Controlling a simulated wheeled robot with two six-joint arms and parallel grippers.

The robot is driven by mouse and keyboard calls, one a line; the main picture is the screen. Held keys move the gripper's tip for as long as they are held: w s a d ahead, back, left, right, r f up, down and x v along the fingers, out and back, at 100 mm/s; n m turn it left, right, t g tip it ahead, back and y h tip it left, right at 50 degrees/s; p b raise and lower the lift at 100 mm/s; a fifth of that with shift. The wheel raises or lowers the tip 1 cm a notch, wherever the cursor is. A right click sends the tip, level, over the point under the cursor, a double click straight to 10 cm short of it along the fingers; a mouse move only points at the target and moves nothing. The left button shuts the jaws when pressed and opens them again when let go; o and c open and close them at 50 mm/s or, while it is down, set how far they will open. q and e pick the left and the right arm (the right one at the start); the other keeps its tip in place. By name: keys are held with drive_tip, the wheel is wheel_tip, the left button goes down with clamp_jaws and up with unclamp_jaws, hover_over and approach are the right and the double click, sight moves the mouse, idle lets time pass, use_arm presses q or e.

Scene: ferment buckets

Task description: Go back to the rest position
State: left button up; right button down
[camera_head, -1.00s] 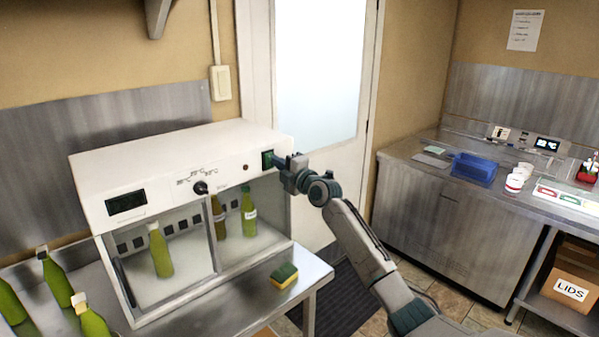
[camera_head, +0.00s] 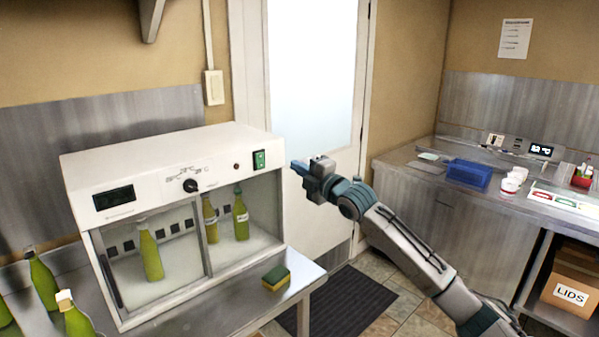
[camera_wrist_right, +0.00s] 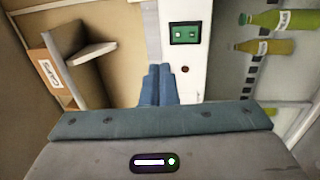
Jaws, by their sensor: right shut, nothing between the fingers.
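My right gripper (camera_head: 298,166) is shut and empty. It hangs in the air just right of the white cabinet (camera_head: 150,172), apart from it, at about the height of the green switch (camera_head: 259,159). In the right wrist view the shut blue fingers (camera_wrist_right: 158,86) point toward the cabinet's front panel, with the green switch (camera_wrist_right: 185,33) beyond them and to the right. The cabinet has a dark display, a black knob (camera_head: 190,185) and a small red lamp. Several green bottles stand inside it. My left gripper is not in view.
A yellow-green sponge (camera_head: 276,278) lies on the steel table by the cabinet. More bottles (camera_head: 43,280) stand at the left. At the right, a counter holds a blue bin (camera_head: 469,174) and white cups (camera_head: 513,180). A LIDS box (camera_head: 572,285) sits on a shelf below.

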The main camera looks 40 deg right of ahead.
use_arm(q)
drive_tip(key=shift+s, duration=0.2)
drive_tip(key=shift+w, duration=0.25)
